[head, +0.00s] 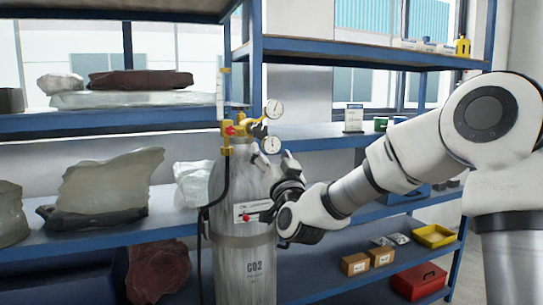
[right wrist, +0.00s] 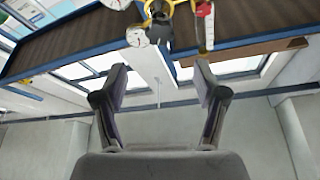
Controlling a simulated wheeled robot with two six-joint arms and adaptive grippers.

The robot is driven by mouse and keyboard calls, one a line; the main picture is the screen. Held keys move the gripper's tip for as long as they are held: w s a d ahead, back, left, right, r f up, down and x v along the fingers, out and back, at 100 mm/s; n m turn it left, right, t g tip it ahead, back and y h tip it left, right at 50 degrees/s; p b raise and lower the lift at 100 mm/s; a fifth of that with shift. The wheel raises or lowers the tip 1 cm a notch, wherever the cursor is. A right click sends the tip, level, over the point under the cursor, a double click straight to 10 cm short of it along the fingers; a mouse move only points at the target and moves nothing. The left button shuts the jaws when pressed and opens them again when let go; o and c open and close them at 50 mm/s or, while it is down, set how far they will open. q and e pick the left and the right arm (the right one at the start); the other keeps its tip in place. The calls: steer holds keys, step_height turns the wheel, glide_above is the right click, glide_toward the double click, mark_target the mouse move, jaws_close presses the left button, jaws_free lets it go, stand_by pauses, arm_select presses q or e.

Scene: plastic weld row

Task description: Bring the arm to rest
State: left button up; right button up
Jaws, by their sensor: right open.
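My right arm (head: 370,180) comes in from the right and reaches to a grey CO2 gas cylinder (head: 255,265). My right gripper (head: 275,160) is in front of the cylinder's upper part, just below its brass regulator (head: 240,130) and two round gauges (head: 272,146). In the right wrist view the gripper (right wrist: 160,72) has its two fingers apart with nothing between them. A gauge (right wrist: 137,36) and the red-topped flow tube (right wrist: 204,25) show beyond the fingertips. I cannot tell whether the gripper touches the cylinder. My left gripper is not in view.
Blue-framed shelves (head: 350,140) stand behind the cylinder. They hold wrapped lumps (head: 108,185), cardboard boxes (head: 368,260), a red case (head: 419,281) and a yellow bin (head: 434,236). A black hose (head: 205,210) hangs at the cylinder's left side.

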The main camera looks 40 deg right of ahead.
stand_by(0.5)
steer(key=w+a+f+n+g+y, duration=0.1)
steer(key=a+f+n+g+y, duration=0.15)
steer(key=f, duration=1.35)
steer(key=w+a+f+n+g+y, duration=0.2)
steer(key=a+f+g, duration=0.15)
steer(key=f, duration=1.35)
steer(key=s+a+f+n+g, duration=0.1)
steer(key=s+a+f+g, duration=0.15)
steer(key=f, duration=0.35)
steer(key=s+a+f+n+g, duration=0.1)
steer(key=s+f, duration=0.3)
steer(key=f, duration=0.3)
steer(key=s+a+f+g+y, duration=0.35)
steer(key=s+f+g, duration=0.25)
steer(key=s+f, duration=0.95)
steer(key=s+a+f+g, duration=0.1)
steer(key=s+g, duration=0.1)
steer(key=s, duration=0.6)
steer(key=s+a+f+g, duration=0.2)
steer(key=s+g, duration=0.1)
steer(key=s, duration=0.6)
steer(key=shift+n+g, duration=0.35)
